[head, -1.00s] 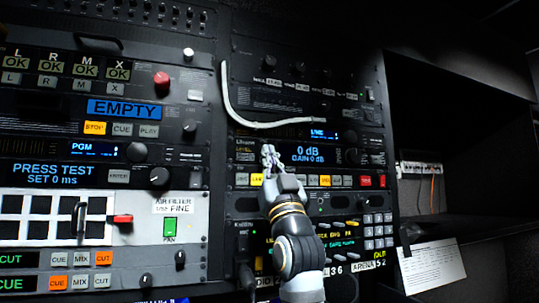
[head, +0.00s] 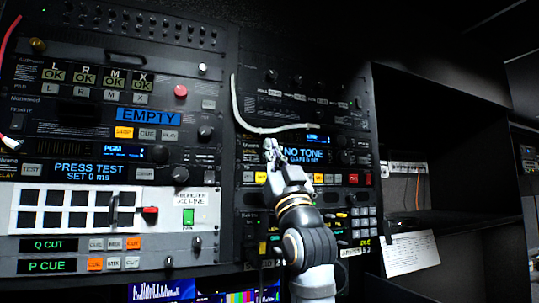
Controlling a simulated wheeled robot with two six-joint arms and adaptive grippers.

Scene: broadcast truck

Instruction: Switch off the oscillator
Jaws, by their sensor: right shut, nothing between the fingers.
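The unit with the blue display (head: 305,156) sits in the right-hand rack, and I take it to be the oscillator. Its display reads "NO TONE" with a gain line in dB below. A row of buttons runs under the display, with a lit yellow button (head: 261,177) at the left and a red button (head: 353,178) at the right. My right gripper (head: 271,150) is shut and empty, in front of this unit, its fingertips just left of the display. My right forearm and wrist hide some middle buttons. I cannot tell whether the fingertips touch the panel. My left gripper is not in view.
A white cable (head: 262,127) hangs across the panel just above the display. The left rack holds a blue "EMPTY" display (head: 149,116), a fader panel and several buttons. An open dark shelf with a white paper (head: 411,253) lies to the right.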

